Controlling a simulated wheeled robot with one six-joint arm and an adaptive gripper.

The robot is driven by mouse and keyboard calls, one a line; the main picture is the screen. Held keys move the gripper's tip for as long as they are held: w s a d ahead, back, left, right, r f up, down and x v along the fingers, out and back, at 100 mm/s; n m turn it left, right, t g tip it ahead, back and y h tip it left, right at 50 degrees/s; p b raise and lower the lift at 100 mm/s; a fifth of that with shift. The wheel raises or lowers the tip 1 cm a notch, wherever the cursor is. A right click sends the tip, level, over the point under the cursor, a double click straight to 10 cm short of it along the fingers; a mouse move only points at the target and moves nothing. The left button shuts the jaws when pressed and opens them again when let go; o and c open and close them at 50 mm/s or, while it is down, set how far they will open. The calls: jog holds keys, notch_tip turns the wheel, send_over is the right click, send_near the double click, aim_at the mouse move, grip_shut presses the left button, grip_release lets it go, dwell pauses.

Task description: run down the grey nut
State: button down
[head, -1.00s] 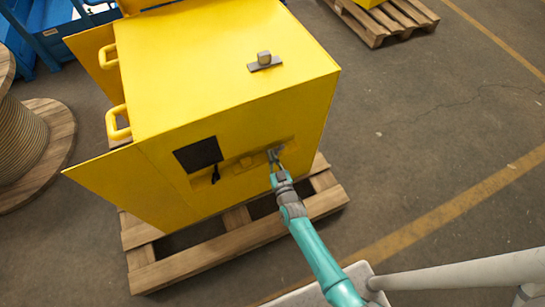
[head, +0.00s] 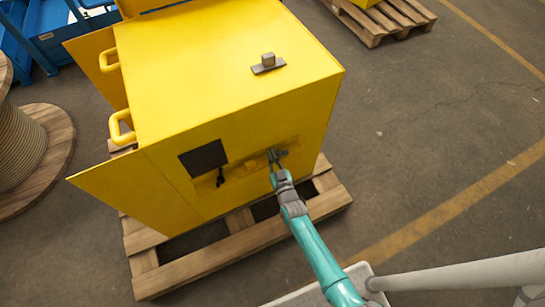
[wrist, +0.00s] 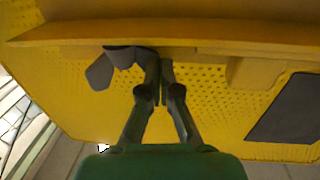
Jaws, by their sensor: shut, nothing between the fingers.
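My gripper (head: 275,163) is at the front face of the yellow cabinet (head: 225,70), under a small projecting ledge. In the wrist view my gripper (wrist: 162,78) has its two fingers closed together with nothing between them. A dark grey part (wrist: 100,73), which looks like the grey nut, is just left of the fingertips, beside another grey piece (wrist: 128,56) under the ledge. I cannot tell whether the fingers touch them. In the head view the grey parts are small and partly hidden by my gripper.
A dark square panel (head: 203,158) and a small black handle (head: 220,177) are left of my gripper. The wrist view shows a yellow block (wrist: 255,73) on the ledge's right. The cabinet stands on a wooden pallet (head: 240,243). Another grey block (head: 268,62) sits on the cabinet top.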

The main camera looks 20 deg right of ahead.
jog(key=shift+w+a, duration=0.2)
jog(key=shift+w, duration=0.5)
dwell(0.6)
